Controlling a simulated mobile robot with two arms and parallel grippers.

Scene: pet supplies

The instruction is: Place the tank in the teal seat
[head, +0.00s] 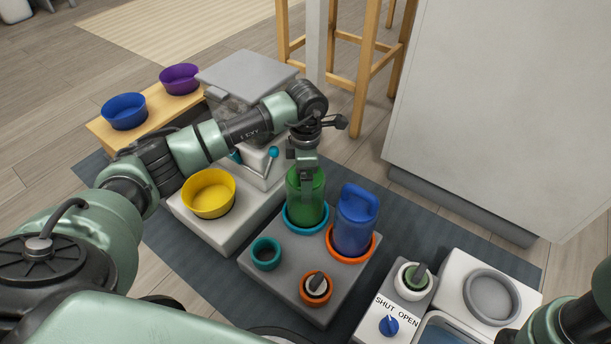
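A green see-through tank (306,205) stands upright at the teal seat (293,222), a ring on the grey block. Its base looks to be inside the ring, but I cannot tell whether it is fully down. My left gripper (304,168) points down over the tank's top and appears shut on it; the fingers hide the handle. A blue tank (352,226) with a loop handle stands in the orange seat (370,250) just to the right. Part of my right arm shows at the bottom right corner; its gripper is out of view.
A small teal ring (266,254) and an orange ring with a plug (316,288) are at the block's front. A yellow bowl (209,194) stands left. Blue (124,111) and purple (179,79) bowls stand on a wooden bench. A SHUT/OPEN knob unit (389,326) is at the right.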

